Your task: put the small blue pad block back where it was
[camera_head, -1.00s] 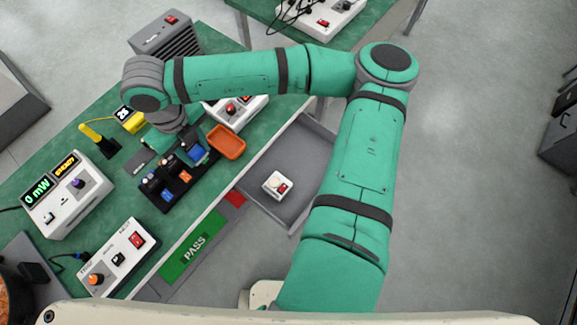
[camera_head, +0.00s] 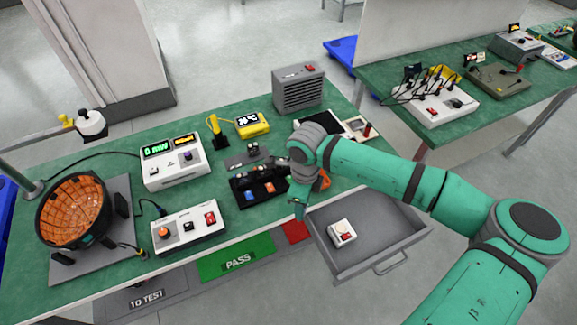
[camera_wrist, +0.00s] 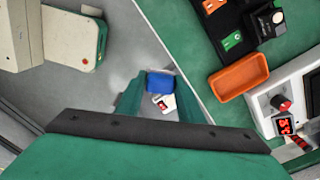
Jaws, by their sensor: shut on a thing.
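My gripper (camera_wrist: 160,92) is shut on a small blue block (camera_wrist: 160,82), which shows between the fingertips in the wrist view. In the head view my gripper (camera_head: 299,210) points down near the table's front edge, just right of the black rack (camera_head: 240,200). The held block cannot be made out there. The rack holds blue pieces at its front, and it also shows at the top right of the wrist view (camera_wrist: 225,62). The wrist hides part of the rack's right end.
An orange tray (camera_wrist: 238,75) lies beside the rack, mostly behind my wrist in the head view. An open grey drawer (camera_head: 375,237) holds a white box with a red button (camera_head: 342,233).

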